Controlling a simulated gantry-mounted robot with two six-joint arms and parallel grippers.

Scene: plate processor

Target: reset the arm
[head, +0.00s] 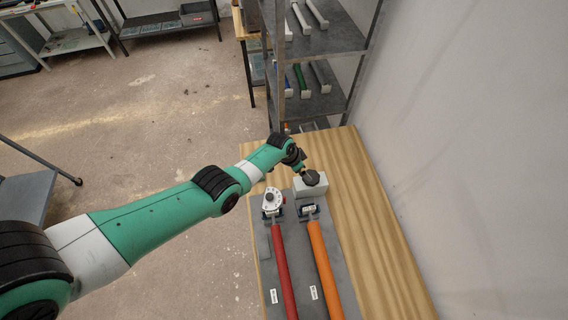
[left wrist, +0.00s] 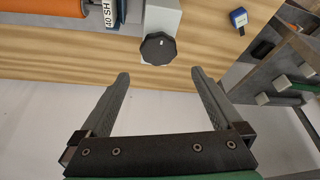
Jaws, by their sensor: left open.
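My left arm (head: 160,208), green, white and black, reaches in from the left over the wooden table. In the head view, my left gripper (head: 303,170) is small and partly hidden by the wrist, close to a black knob (head: 314,178) on a light grey block. In the left wrist view, my left gripper (left wrist: 159,74) is open and nothing is between its fingers. The black knob (left wrist: 158,48) shows just beyond the fingertips on its block (left wrist: 165,14); I cannot tell whether they touch. My right gripper is not in view.
A red roller (head: 281,265) and an orange roller (head: 322,260) lie on a grey plate on the wooden table (head: 375,215). A metal shelf (head: 335,103) with several rollers stands behind. A white wall is at right; open floor (head: 150,120) is at left.

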